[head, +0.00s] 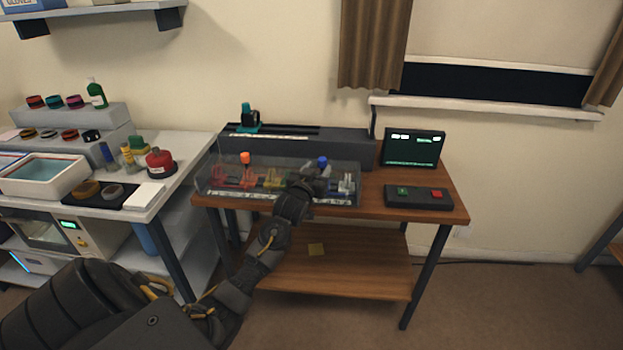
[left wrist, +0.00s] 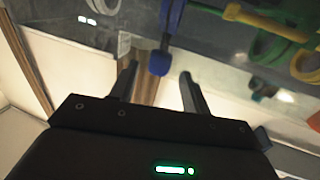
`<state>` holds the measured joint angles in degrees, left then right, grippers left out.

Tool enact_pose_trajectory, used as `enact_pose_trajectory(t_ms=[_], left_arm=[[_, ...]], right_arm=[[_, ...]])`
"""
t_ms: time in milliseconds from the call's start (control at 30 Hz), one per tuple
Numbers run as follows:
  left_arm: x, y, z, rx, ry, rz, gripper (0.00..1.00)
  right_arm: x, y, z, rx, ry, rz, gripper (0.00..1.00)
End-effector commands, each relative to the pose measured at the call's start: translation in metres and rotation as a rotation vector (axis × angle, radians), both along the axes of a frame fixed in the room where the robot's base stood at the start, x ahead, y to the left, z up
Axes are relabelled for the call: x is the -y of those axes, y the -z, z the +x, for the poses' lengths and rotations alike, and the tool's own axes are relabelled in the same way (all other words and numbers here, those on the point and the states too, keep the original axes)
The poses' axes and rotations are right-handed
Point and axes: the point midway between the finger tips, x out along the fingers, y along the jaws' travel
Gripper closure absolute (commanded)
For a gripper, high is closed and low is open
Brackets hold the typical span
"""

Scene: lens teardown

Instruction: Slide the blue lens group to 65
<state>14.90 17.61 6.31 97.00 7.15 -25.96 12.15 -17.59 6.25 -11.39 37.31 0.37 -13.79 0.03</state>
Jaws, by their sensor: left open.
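A clear-walled bench (head: 225,186) on the wooden table holds coloured lens groups in a row, with a printed scale along its front edge. The blue lens group shows as a blue knob (head: 322,161) near the right part of the bench; its lower part is hidden behind my arm. In the left wrist view the blue knob on its stem (left wrist: 158,62) appears between the two fingertips. My left gripper (head: 312,177) is open at the blue knob, with a gap visible on both sides of it (left wrist: 159,68). I cannot read the scale figures. My right gripper is out of view.
Red (head: 228,180) and yellow (head: 273,179) lens groups stand left of the blue one, a clear one (head: 346,184) to its right. A dark rail with a teal device (head: 247,120) lies behind. A monitor (head: 413,148) and button box (head: 418,196) stand at right.

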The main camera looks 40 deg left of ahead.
Motion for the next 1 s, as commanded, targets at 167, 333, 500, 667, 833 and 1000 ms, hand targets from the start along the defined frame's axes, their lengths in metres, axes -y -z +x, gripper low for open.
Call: enact_pose_trajectory(t_ms=[167,333,500,667,833,1000], left_arm=[[0.010,0.001,-0.033,0.002,-0.001,-0.002,0.53],[0.016,0.000,-0.052,0.001,-0.001,-0.001,0.53],[0.017,0.000,-0.058,0.001,-0.001,-0.001,0.53],[0.017,-0.001,-0.057,0.001,-0.001,-0.001,0.53],[0.017,-0.001,-0.057,0.001,-0.001,-0.001,0.53],[0.017,-0.001,-0.057,0.001,-0.001,-0.001,0.53]], right_arm=[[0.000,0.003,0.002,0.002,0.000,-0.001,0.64],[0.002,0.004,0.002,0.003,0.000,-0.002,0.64],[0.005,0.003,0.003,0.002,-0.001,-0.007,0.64],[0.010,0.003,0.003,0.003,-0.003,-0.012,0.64],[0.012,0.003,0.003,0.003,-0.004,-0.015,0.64],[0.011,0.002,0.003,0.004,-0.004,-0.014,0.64]])
